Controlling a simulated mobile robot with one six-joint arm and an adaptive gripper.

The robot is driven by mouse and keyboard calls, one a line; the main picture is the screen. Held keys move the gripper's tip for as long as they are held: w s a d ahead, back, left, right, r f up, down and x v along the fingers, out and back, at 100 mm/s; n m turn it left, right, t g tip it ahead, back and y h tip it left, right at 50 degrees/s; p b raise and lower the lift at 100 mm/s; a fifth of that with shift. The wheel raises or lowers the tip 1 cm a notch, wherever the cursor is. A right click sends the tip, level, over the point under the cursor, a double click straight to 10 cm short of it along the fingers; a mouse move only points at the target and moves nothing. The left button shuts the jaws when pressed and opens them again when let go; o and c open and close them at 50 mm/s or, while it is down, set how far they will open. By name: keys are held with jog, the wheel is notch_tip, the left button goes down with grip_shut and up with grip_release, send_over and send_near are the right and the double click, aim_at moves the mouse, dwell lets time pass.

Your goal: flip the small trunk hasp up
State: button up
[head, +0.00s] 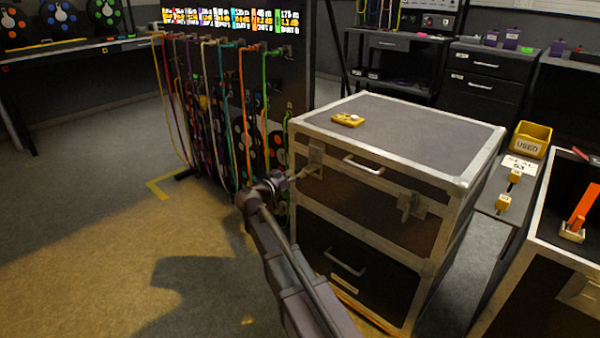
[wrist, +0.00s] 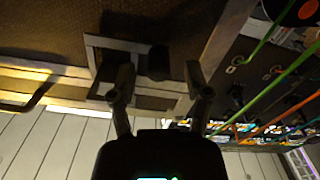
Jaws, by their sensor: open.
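A dark trunk (head: 365,215) with pale metal edges stands in the middle of the head view. Its front has a left hasp (head: 315,160) and a right hasp (head: 412,206), with a handle (head: 362,165) between them. My gripper (head: 303,173) is at the left hasp, at the trunk's front left corner. In the wrist view my gripper (wrist: 160,78) is open, its two fingers spread in front of the hasp's metal plate (wrist: 107,43). A dark part of the hasp shows between the fingertips. Whether a finger touches it, I cannot tell.
A yellow device (head: 347,120) lies on the trunk's lid. Coloured cables (head: 215,110) hang from a rack close left of the trunk. A side shelf with a yellow bin (head: 530,140) and another case (head: 530,290) stand at the right. Floor at left is clear.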

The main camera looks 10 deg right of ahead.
jog(key=shift+x, duration=0.9)
jog(key=shift+c, duration=0.2)
grip_shut()
